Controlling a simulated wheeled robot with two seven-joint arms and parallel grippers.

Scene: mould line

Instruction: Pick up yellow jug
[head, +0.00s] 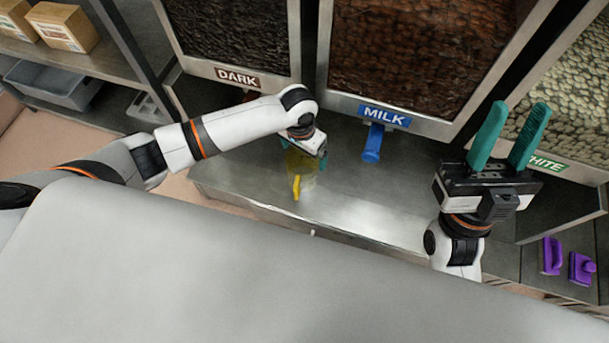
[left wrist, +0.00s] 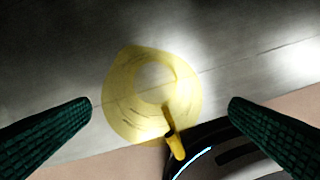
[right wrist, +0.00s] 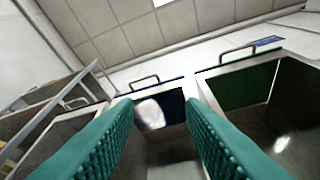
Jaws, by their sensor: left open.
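The yellow jug (head: 301,170) stands on the steel counter below the DARK and MILK bins, partly hidden in the head view by my left gripper (head: 308,154). The left wrist view looks down on the jug (left wrist: 122,95), a see-through yellow round body with a solid yellow handle (left wrist: 173,135) pointing toward the picture's bottom. My left gripper is open, with its green fingers (left wrist: 160,118) apart on either side of the jug and not touching it in that view. My right gripper (head: 513,125) is open and empty, fingers pointing up, near the WHITE bin.
The steel counter (head: 370,205) has clear room right of the jug. A blue spout (head: 373,143) hangs under the MILK bin (head: 400,60). Two purple tools (head: 552,256) lie at the far right. Cardboard boxes (head: 65,27) and a grey tub (head: 55,85) sit on the left shelves.

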